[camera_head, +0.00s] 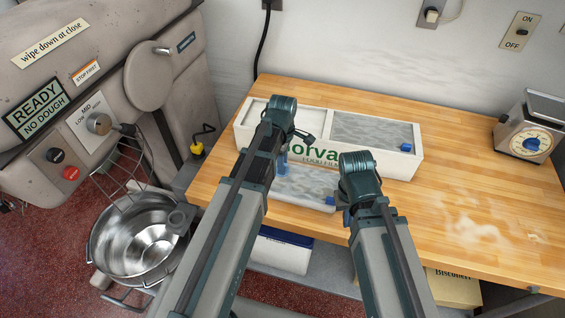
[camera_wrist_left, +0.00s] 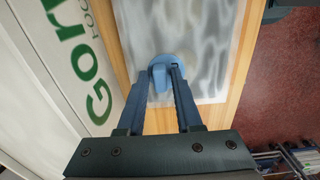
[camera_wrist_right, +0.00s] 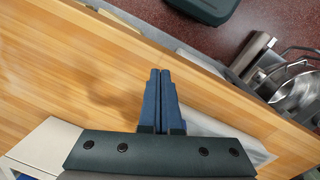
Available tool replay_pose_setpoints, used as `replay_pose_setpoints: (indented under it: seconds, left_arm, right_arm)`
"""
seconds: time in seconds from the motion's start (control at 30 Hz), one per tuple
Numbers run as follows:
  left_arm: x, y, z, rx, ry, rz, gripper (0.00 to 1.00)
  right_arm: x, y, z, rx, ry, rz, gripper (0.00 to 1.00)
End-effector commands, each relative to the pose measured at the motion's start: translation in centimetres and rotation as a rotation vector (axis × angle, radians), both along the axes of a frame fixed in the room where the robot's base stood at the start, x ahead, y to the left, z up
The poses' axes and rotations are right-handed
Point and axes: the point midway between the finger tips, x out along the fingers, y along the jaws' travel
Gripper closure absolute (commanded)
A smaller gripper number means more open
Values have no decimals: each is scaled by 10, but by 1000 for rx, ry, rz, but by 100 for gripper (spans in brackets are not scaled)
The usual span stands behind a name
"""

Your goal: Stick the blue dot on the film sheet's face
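The film sheet (camera_head: 300,183), translucent with grey wavy streaks, lies on the wooden table in front of the long white box. It fills the upper middle of the left wrist view (camera_wrist_left: 210,40). My left gripper (camera_head: 283,160) points down over the sheet. In the left wrist view its fingertips (camera_wrist_left: 167,76) close on the raised part of the round blue dot (camera_wrist_left: 166,59). The dot is over the sheet; whether it touches is unclear. My right gripper (camera_wrist_right: 160,76) is shut and empty, with its fingertips together, near the sheet's right end.
The white film box (camera_head: 410,165) stands behind the sheet, with a small blue piece (camera_head: 405,147) at its right end. A scale (camera_head: 527,130) stands at the far right. A mixer with a steel bowl (camera_head: 140,240) is at the left. The floured table's right side is free.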

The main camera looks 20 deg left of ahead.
Motion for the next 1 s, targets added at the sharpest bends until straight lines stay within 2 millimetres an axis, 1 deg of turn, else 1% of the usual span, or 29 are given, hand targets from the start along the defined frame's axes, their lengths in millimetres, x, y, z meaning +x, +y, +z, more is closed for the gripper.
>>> replay_pose_setpoints:
  seconds: [0.03,0.07,0.1,0.33,0.47,1.0]
  left_arm:
    - [0,0,0,0,0,0,55]
    - [0,0,0,0,0,0,50]
    - [0,0,0,0,0,0,49]
    - [0,0,0,0,0,0,49]
    - [0,0,4,0,0,0,49]
    - [0,0,45,0,0,0,49]
  right_arm:
    - [0,0,0,0,0,0,100]
    - [0,0,0,0,0,0,100]
    - [0,0,0,0,0,0,100]
    - [0,0,0,0,0,-1,100]
    - [0,0,4,0,0,-1,100]
    - [0,0,45,0,0,1,100]
